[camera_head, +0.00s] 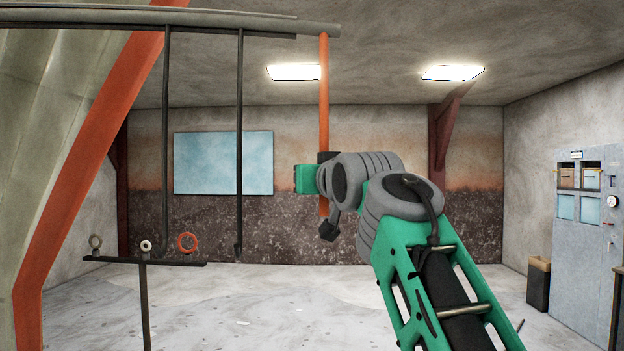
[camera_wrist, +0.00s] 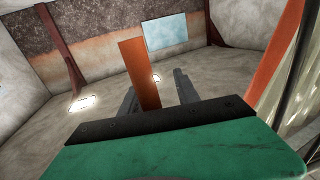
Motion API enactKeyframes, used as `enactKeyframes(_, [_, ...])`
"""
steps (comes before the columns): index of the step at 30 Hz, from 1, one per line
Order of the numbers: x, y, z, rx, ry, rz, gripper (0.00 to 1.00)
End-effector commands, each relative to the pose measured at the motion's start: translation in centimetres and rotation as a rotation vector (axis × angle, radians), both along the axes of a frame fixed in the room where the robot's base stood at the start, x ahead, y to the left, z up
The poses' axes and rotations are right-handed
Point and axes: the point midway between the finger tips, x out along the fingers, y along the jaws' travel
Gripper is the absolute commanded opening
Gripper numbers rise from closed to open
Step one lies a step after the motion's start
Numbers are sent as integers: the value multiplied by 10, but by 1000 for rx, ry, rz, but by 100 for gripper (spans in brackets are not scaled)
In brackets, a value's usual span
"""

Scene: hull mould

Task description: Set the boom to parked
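The boom (camera_head: 200,22) is a long grey beam running across the upper left of the head view. An orange upright bar (camera_head: 324,95) hangs from its right end. My gripper (camera_head: 327,158) is at the lower part of this bar, and my wrist partly hides it. In the wrist view the orange bar (camera_wrist: 138,70) rises between the two dark fingers of my gripper (camera_wrist: 156,96). A gap shows between the bar and the right finger; the bar is close to the left one. I cannot tell whether it touches.
Two thin dark rods (camera_head: 239,140) hang from the boom. A dark stand (camera_head: 146,262) with several rings is at lower left. A large pale curved hull mould (camera_head: 60,110) with an orange rib is at far left. A grey cabinet (camera_head: 590,240) stands right. The middle floor is clear.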

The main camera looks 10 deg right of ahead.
Motion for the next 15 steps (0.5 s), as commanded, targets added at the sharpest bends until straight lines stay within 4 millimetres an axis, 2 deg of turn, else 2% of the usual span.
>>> enactKeyframes(4, [-17,-3,-2,1,-4,-1,38])
enactKeyframes(10, [-58,-8,-3,-1,-3,0,38])
enactKeyframes(15, [-76,-10,-2,1,1,1,38])
